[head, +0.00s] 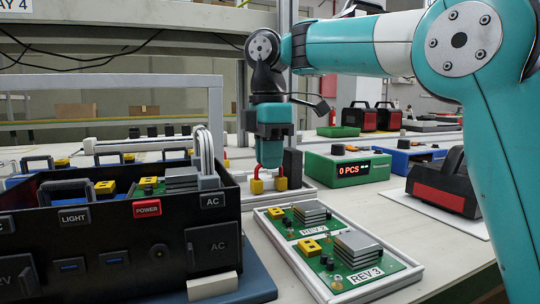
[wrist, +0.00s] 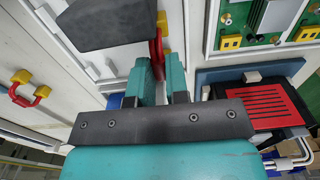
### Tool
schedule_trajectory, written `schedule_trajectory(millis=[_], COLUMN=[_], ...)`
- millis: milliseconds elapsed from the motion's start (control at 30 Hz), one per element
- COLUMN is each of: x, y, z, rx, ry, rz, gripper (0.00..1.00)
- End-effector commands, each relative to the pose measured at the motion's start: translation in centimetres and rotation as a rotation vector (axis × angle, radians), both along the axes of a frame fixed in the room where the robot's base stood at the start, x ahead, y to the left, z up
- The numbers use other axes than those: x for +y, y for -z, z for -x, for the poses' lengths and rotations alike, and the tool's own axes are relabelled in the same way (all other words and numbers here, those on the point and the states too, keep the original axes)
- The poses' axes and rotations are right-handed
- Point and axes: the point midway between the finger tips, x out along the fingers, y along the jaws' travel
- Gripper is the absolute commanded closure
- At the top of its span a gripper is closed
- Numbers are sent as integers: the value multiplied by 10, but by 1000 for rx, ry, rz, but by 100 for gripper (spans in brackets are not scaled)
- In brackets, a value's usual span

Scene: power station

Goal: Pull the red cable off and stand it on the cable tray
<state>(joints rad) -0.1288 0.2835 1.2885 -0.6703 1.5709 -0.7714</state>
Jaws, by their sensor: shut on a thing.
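My gripper (head: 268,168) points down beyond the black case and is shut on a red cable. The cable has two yellow plugs, the left one (head: 256,186) and the right one (head: 281,183), which hang below the jaws. In the wrist view the red cable (wrist: 157,47) shows between the teal fingers (wrist: 158,82). The plugs are over or at a white-rimmed tray (head: 306,189), which looks like the cable tray; I cannot tell whether they touch it. A second red cable with yellow ends (wrist: 28,88) lies to the left in the wrist view.
A dark upright block (head: 292,164) stands close to the right of my gripper. The black case (head: 120,235) with white cables fills the left front. A tray of green boards (head: 342,285) lies nearer. A green counter box (head: 349,167) stands to the right.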

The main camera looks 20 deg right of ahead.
Motion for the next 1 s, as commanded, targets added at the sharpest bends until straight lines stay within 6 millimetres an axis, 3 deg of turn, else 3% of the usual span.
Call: schedule_trajectory(millis=[200, 233, 333, 533, 633, 1000], x=[0, 0, 0, 0, 0, 0], y=[3, 2, 2, 2, 2, -1], z=[0, 0, 0, 0, 0, 0], rx=[0, 0, 0, 0, 0, 0], ry=[0, 0, 0, 0, 0, 0], rz=[0, 0, 0, 0, 0, 0], gripper=[100, 78, 55, 55, 34, 34])
